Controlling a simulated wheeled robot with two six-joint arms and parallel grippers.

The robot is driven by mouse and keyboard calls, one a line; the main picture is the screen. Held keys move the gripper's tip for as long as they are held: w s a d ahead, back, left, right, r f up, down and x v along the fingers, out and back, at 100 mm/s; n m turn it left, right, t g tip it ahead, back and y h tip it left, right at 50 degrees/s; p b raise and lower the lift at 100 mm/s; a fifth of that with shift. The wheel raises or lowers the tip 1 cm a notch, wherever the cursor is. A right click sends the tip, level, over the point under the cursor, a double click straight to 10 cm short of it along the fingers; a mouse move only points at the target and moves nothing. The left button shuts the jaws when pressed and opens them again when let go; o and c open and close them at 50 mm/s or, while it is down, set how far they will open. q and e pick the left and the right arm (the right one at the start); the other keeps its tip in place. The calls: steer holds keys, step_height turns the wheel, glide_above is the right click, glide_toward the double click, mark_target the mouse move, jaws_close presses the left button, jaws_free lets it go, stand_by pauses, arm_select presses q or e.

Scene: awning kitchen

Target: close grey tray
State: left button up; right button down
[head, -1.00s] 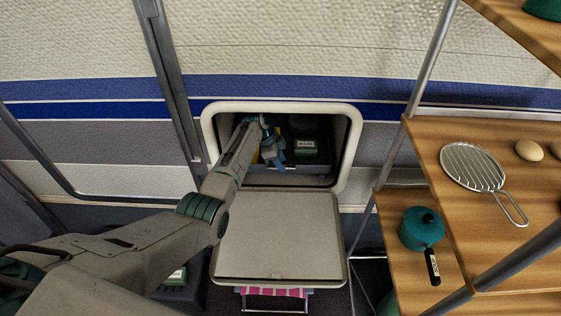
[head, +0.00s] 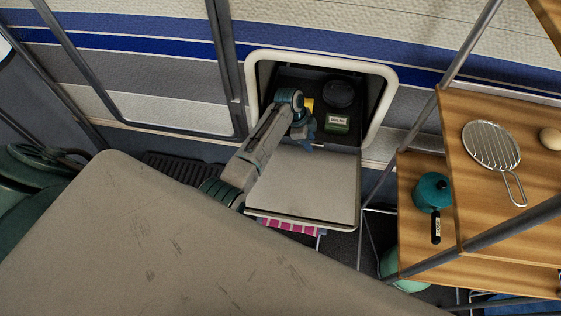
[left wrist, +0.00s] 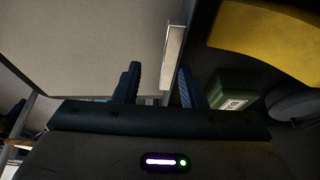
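The grey tray (head: 351,147) is a dark pull-out tray in the open wall compartment, and it also shows in the left wrist view (left wrist: 230,65). It holds a small green box (head: 337,123), a dark round pot (head: 339,93) and a yellow item (head: 308,104). My left gripper (head: 308,142) is at the tray's front edge. In the left wrist view my left gripper (left wrist: 160,82) has its fingers apart on either side of a light strip at that edge, with a gap on the left side. My right gripper is not in view.
A flat grey flap (head: 305,185) hangs open below the compartment, beneath my left arm. The white rounded frame (head: 381,103) surrounds the opening. Wooden shelves (head: 470,235) with a strainer (head: 491,146) and a teal pot (head: 432,190) stand at the right.

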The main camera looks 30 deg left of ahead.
arm_select(q)
steer(key=s+d+p, duration=0.1)
steer(key=s, duration=0.3)
steer(key=s+d+p, duration=0.1)
steer(key=s, duration=0.3)
steer(key=s+d+p, duration=0.1)
steer(key=s, duration=0.4)
steer(key=shift+s+d+p, duration=0.1)
steer(key=shift+d+p, duration=0.25)
steer(key=shift+d, duration=0.05)
steer(key=w+v, duration=0.1)
steer(key=v, duration=0.9)
steer(key=s+a+f+n, duration=0.2)
steer(key=s, duration=0.1)
steer(key=shift+s+a+f+n+y+b, duration=0.25)
steer(key=shift+f+n+y+b, duration=0.05)
steer(key=shift+f+n+y, duration=0.1)
steer(key=shift+c, duration=0.5)
